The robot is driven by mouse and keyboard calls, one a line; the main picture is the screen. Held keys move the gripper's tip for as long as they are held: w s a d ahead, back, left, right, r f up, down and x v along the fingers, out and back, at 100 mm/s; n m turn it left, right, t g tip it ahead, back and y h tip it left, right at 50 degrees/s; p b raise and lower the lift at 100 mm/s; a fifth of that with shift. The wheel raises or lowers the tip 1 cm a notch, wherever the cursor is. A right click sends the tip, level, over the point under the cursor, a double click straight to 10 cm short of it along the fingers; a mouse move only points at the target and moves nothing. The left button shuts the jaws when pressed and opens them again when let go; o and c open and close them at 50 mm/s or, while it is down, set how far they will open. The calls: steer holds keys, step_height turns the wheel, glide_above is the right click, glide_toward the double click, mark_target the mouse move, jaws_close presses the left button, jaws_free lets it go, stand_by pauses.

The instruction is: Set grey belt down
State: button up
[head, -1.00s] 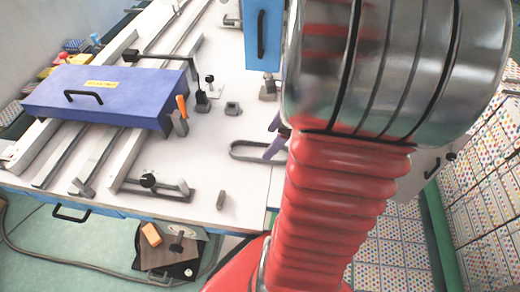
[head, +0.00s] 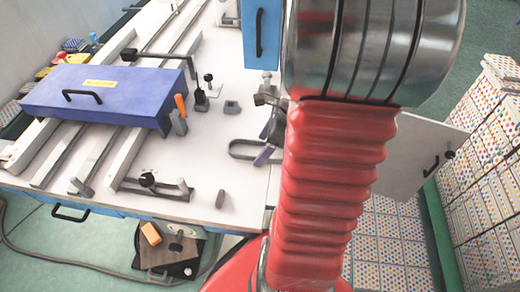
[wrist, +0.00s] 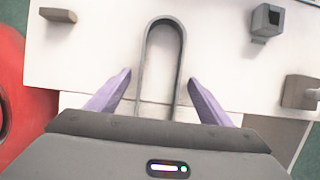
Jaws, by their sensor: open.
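The grey belt (head: 240,151) is a long narrow loop lying on the white table near its right edge. In the wrist view the belt (wrist: 144,65) shows its rounded end and two long sides, while its near end is hidden behind my gripper body. My gripper (wrist: 160,76) is open, with one purple finger on each side of the belt and a visible gap to both sides. In the head view my gripper (head: 266,141) is at the belt's right end, partly hidden by my red arm.
A blue-purple case (head: 95,97) lies across rails on the left. A grey square holder (head: 232,107) and a small grey block (head: 220,199) stand near the belt. A blue cabinet (head: 262,35) stands behind. White table surface (head: 205,150) is clear left of the belt.

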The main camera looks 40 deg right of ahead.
steer(key=shift+c, duration=0.3)
steer(key=c, duration=1.2)
steer(key=shift+r, duration=0.15)
step_height(320, 180, up, 10)
steer(key=shift+f, duration=0.1)
stand_by(0.5)
